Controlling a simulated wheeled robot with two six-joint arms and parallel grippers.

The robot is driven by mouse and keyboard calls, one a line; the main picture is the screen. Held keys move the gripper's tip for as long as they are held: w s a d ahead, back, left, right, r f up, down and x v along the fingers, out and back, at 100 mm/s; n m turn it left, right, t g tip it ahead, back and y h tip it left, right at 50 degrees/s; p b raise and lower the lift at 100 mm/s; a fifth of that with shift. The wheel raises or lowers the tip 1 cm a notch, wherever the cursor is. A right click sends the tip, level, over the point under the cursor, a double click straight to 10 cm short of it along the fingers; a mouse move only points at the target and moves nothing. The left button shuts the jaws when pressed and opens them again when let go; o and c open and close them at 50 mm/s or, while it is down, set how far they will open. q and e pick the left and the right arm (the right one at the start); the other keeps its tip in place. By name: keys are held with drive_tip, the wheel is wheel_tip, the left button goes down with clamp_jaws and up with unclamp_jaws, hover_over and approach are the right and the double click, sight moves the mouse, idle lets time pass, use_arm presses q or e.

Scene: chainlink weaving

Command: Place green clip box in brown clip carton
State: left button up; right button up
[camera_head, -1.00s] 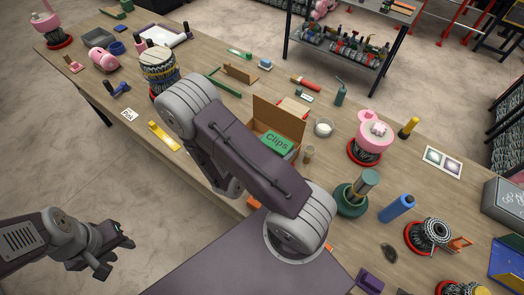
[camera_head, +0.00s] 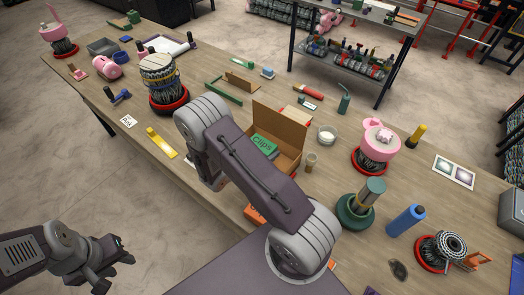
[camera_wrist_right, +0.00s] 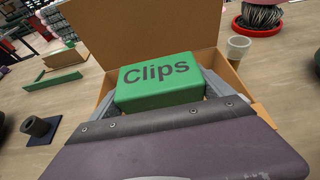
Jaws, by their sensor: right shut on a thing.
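The green clip box (camera_head: 263,145), lettered "Clips", is in the brown clip carton (camera_head: 290,128), whose lid stands open at the back. In the right wrist view the green box (camera_wrist_right: 160,82) sits level between the carton's side walls, with the lid (camera_wrist_right: 140,30) behind it. I cannot tell whether it touches the carton floor. My right gripper (camera_wrist_right: 161,96) is shut on the box, a grey finger at each side. In the head view my arm hides that gripper and the carton's front. My left gripper (camera_head: 118,272) is open and empty, off the table at the lower left.
A yellow strip (camera_head: 162,142) lies left of my right arm.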

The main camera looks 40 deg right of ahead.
wheel_tip(320, 180, down, 2)
drive_tip(key=shift+w, duration=0.1)
drive_tip(key=shift+f, duration=0.1)
